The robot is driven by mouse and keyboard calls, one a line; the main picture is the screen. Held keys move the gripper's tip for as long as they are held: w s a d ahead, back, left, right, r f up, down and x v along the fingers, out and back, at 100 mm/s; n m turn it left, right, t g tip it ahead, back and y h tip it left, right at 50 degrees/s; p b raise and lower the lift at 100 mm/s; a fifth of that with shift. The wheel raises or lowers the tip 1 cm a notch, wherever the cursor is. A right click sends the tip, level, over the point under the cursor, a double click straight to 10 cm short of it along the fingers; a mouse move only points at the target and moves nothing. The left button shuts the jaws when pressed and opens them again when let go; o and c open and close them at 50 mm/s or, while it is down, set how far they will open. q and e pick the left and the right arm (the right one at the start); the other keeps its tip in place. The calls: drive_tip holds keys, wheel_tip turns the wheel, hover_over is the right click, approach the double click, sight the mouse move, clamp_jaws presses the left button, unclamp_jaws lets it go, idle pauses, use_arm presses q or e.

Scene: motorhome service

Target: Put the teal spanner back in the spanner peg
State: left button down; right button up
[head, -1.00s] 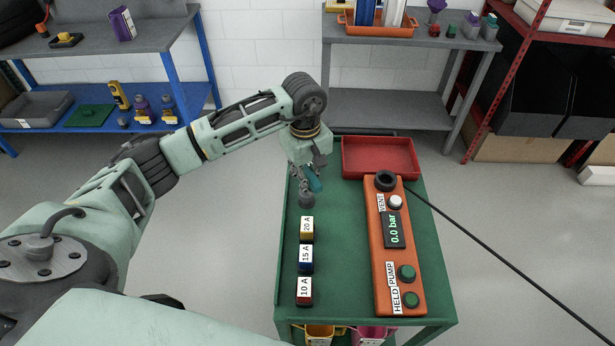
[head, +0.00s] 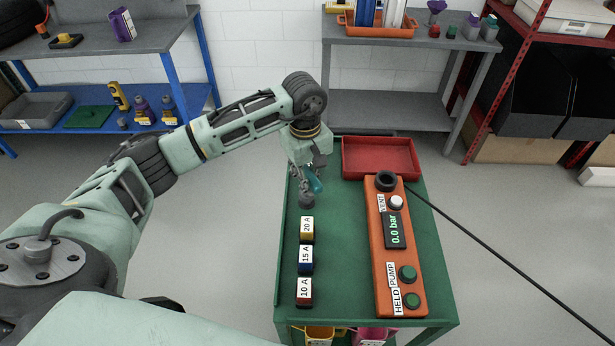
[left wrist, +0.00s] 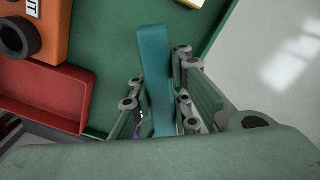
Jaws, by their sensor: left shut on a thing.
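The teal spanner (head: 316,183) is in my left gripper (head: 308,182), above the far left part of the green trolley. In the left wrist view the teal spanner (left wrist: 154,70) stands between the two fingers of my left gripper (left wrist: 158,100), which is shut on it. Its broad flat end points away from the palm. A dark grey round piece (head: 306,202) is just below the gripper in the head view; I cannot tell whether it is the spanner peg. My right gripper is not in view.
The green trolley (head: 345,250) carries a red tray (head: 380,158), an orange pump panel (head: 386,285) and three labelled fuses, 20 A (head: 307,229), 15 A (head: 306,259) and 10 A (head: 304,291). A black hose (head: 480,238) runs off right. Grey shelving (head: 400,108) stands behind.

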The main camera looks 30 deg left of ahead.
use_arm(q)
drive_tip(key=shift+f, duration=0.2)
drive_tip(key=shift+f+b, duration=1)
drive_tip(key=shift+b, duration=0.05)
drive_tip(key=c, duration=1.6)
unclamp_jaws()
drive_tip(key=shift+o, duration=0.2)
